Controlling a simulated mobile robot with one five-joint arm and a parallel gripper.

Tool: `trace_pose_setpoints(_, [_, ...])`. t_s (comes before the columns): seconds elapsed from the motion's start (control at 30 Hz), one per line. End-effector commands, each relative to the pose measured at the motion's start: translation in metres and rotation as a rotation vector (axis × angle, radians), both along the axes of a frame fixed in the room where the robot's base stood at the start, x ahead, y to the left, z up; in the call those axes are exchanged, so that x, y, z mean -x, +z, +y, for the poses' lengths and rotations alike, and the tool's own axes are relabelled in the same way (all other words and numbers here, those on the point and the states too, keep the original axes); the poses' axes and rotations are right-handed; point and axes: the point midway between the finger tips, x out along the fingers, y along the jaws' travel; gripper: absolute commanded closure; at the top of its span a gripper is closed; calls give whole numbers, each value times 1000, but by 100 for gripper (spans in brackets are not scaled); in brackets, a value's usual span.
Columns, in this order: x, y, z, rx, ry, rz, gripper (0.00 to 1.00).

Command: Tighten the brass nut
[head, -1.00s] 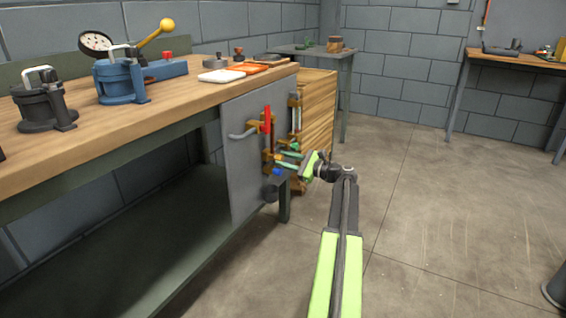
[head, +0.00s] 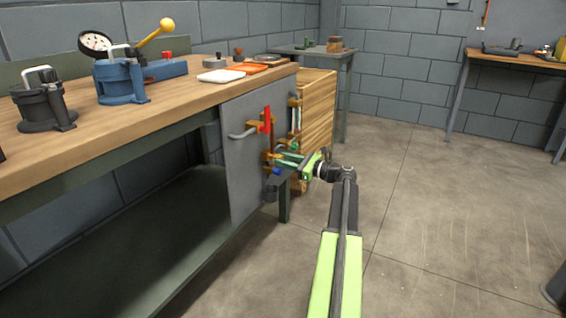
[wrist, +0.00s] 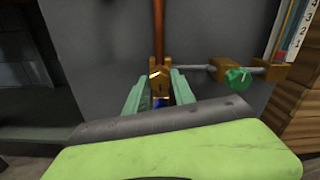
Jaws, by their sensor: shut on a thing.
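The brass nut (wrist: 159,78) shows in the wrist view at the lower end of a vertical copper-coloured pipe (wrist: 158,25), in front of a grey panel (wrist: 100,50). My gripper (wrist: 159,88) has its two pale green fingers on either side of it, shut on the nut. A small blue part (wrist: 160,102) shows just below the nut, partly hidden by my gripper body. In the head view my gripper (head: 279,161) reaches from the right to the brass fittings low on the panel (head: 240,170); the nut itself is too small to make out there.
A green knob (wrist: 239,78) on a horizontal grey pipe is right of the nut. A red lever (head: 267,119) is above my gripper. A wooden cabinet (head: 320,110) stands behind.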

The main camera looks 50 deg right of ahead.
Motion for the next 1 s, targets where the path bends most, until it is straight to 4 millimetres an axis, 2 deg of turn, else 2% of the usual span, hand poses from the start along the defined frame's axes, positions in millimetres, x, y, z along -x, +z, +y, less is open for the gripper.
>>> trace_pose_setpoints(0.1, [1,-1,-1,2,-2,3,100])
trace_pose_setpoints(0.13, [1,-1,-1,2,-2,3,68])
trace_pose_setpoints(0.3, [1,-1,0,1,-1,1,48])
trace_pose_setpoints(0.57, [0,0,0,1,0,1,48])
trace_pose_setpoints(0.67, [6,0,-2,1,-1,1,48])
trace_pose_setpoints(0.77, [23,0,-5,1,-2,0,48])
trace_pose_setpoints(1.0, [88,0,-21,1,-3,0,48])
